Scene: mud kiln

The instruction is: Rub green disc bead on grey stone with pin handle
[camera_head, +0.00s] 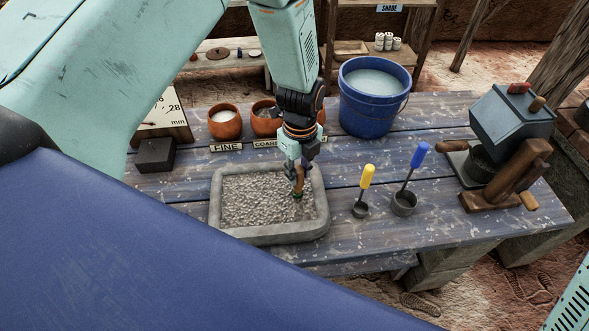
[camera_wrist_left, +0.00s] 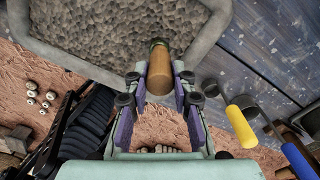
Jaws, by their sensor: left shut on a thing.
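My left gripper (camera_head: 298,170) is shut on the brown wooden pin handle (camera_head: 299,181), which points down. The green disc bead (camera_head: 297,195) shows at the handle's lower end, over the right part of the grey stone (camera_head: 255,201). The stone is a wide block with a raised rim and a rough, pebbly face. I cannot tell whether the bead touches that face. In the left wrist view the handle (camera_wrist_left: 160,72) sits between both fingers, its far end against the grey face (camera_wrist_left: 110,28); the bead is mostly hidden there. My right gripper is not in view.
Behind are orange pots (camera_head: 225,126), label cards and a blue bucket (camera_head: 372,112). A dark block (camera_head: 154,155) lies left. A wooden-handled device (camera_head: 515,170) stands right.

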